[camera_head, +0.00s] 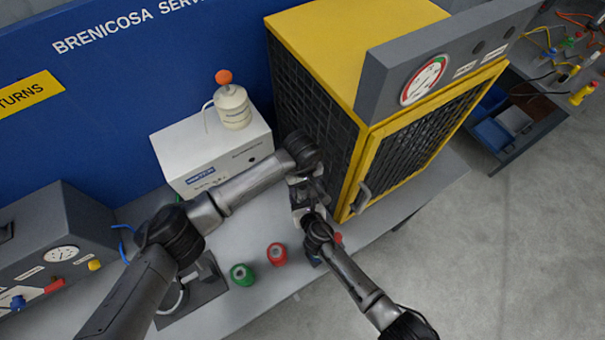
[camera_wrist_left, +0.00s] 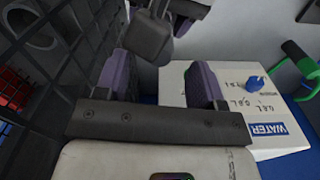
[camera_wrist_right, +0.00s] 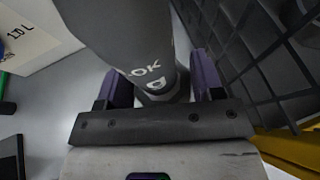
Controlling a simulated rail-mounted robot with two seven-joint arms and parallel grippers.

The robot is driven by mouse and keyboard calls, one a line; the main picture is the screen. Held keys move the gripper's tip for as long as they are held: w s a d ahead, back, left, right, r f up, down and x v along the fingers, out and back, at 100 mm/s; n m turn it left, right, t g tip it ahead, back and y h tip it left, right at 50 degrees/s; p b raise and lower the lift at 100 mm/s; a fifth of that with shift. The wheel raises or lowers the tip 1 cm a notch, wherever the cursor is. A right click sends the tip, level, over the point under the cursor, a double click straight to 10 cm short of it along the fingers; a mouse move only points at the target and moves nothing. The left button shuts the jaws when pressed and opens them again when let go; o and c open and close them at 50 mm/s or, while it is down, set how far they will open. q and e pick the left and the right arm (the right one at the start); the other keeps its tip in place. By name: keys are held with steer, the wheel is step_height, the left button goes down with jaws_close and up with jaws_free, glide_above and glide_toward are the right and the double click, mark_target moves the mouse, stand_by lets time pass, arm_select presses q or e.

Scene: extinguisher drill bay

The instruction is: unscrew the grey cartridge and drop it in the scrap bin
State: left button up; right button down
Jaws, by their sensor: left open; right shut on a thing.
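My right gripper (camera_wrist_right: 150,92) is shut on a grey cylinder (camera_wrist_right: 125,40) with "OK" lettering, between its purple fingers. I cannot tell from this lettering whether it is the cartridge or the body that carries it. My left gripper (camera_head: 305,183) is close above the right gripper (camera_head: 303,213), at the cage's front corner. In the left wrist view its purple fingers (camera_wrist_left: 160,85) are apart, with a dark grey part (camera_wrist_left: 147,38) near the gap; it does not look gripped. In the head view the arms mostly hide the held thing. I cannot identify the scrap bin.
A yellow-framed cage (camera_head: 340,30) with a gauge stands right of the grippers. A white box (camera_head: 215,150) carries a cream bottle (camera_head: 233,107). A red cartridge (camera_head: 277,254) and a green one (camera_head: 241,274) stand on the bench.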

arm_select(q)
steer(key=shift+f, duration=0.75)
steer(key=shift+c, duration=0.2)
steer(key=c, duration=1)
steer(key=shift+n, duration=1.7)
steer(key=shift+c, duration=0.3)
steer(key=o, duration=1)
steer(key=shift+r, duration=0.1)
